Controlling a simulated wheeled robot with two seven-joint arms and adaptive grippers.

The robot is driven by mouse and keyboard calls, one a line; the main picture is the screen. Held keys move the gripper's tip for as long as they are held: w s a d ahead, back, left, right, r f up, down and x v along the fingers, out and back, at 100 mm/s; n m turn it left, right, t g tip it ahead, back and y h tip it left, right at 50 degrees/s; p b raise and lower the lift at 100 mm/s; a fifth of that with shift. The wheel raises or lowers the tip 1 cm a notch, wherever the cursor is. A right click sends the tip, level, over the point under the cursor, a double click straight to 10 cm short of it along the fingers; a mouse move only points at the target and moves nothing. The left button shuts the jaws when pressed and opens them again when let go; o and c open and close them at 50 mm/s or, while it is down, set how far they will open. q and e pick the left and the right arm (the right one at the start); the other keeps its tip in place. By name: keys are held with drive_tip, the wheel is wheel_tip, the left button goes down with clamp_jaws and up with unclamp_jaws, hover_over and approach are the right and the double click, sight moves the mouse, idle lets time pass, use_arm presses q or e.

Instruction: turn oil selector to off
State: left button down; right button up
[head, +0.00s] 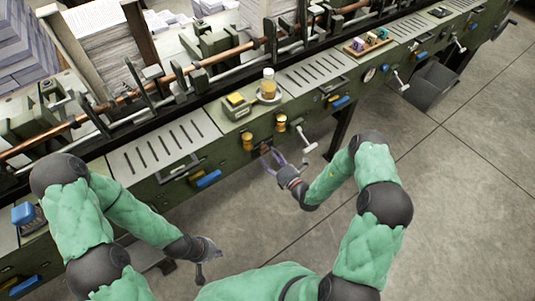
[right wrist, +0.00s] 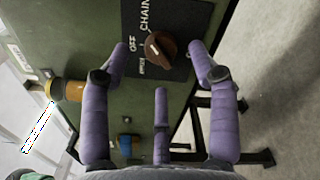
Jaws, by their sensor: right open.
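The oil selector (right wrist: 160,47) is a brown round knob on a dark plate lettered "CHAIN" and "OFF", with another word too small to read. A small pale mark shows on the knob. In the head view the selector (head: 265,149) is on the green machine's front and partly covered by my right gripper. My right gripper (head: 272,162) is open, its purple fingers spread in front of the knob, with no clear contact. My left gripper (head: 206,256) is low over the floor, away from the machine; its finger opening is unclear.
Two amber-yellow oil cups (head: 248,141) stick out near the selector; one (right wrist: 74,91) shows at the left in the wrist view. A white-handled lever (head: 308,146) is just right of the selector. A blue handle (head: 208,179) is to the left. Open concrete floor (head: 455,190) lies at the right.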

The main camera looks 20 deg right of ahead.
sight(266, 151)
drive_tip(key=shift+x, duration=1.55)
drive_tip(key=c, duration=1.1)
drive_tip(key=shift+c, duration=0.2)
